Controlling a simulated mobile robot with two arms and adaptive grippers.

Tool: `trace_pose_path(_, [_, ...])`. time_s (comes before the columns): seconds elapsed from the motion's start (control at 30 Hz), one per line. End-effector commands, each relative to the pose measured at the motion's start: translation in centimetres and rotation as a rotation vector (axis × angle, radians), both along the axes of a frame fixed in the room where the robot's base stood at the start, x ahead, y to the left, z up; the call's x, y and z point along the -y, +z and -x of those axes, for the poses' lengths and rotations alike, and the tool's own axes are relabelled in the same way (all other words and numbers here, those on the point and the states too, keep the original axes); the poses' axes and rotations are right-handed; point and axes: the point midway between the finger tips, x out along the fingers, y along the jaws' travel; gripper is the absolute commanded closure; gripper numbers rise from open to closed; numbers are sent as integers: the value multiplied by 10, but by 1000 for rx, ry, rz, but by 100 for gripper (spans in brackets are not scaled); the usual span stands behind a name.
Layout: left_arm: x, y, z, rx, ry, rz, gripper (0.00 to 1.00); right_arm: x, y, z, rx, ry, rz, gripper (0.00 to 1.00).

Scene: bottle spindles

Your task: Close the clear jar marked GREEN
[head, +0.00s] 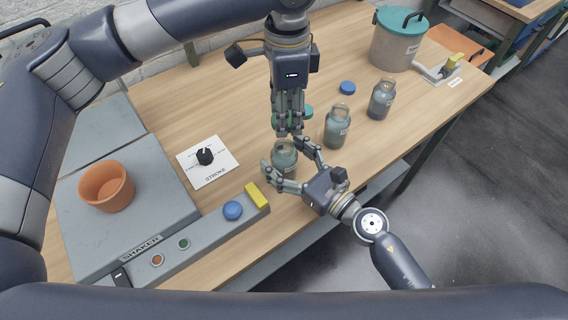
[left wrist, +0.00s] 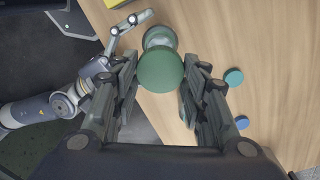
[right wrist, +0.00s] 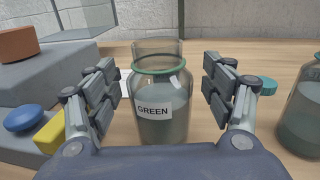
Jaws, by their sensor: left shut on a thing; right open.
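The clear jar marked GREEN (right wrist: 160,112) stands upright on the table with its mouth open and a green ring at its neck; it also shows in the head view (head: 284,162). My right gripper (right wrist: 162,75) is open, one finger on each side of this jar, with gaps visible in the right wrist view. My left gripper (head: 288,130) points down above the jar, shut on a green lid (left wrist: 160,70). In the left wrist view the lid partly covers the jar below it. The fingers hide much of the lid in the head view.
Two other jars (head: 335,128) (head: 381,100) stand to the right. A teal lid (left wrist: 234,77) and a blue lid (head: 347,88) lie on the table. A shaker (head: 150,195) with an orange cup (head: 106,186) is at left. A lidded pot (head: 398,45) stands at the back.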

Motion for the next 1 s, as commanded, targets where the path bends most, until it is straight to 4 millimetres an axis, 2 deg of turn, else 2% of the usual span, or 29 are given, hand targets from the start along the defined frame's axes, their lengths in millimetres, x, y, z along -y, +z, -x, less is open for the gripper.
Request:
trace_pose_path(0.3, [0,0,0,0,0,0,69,-1,0,-1,0,-1,0,25])
trace_pose_path(0.6, [0,0,0,0,0,0,69,-1,0,-1,0,-1,0,92])
trace_pose_path(0.73, [0,-6,0,-2,0,-1,69,-1,0,-1,0,-1,0,92])
trace_pose_path(1.0, [-1,-44,0,-3,0,-1,69,-1,0,-1,-1,-1,1,92])
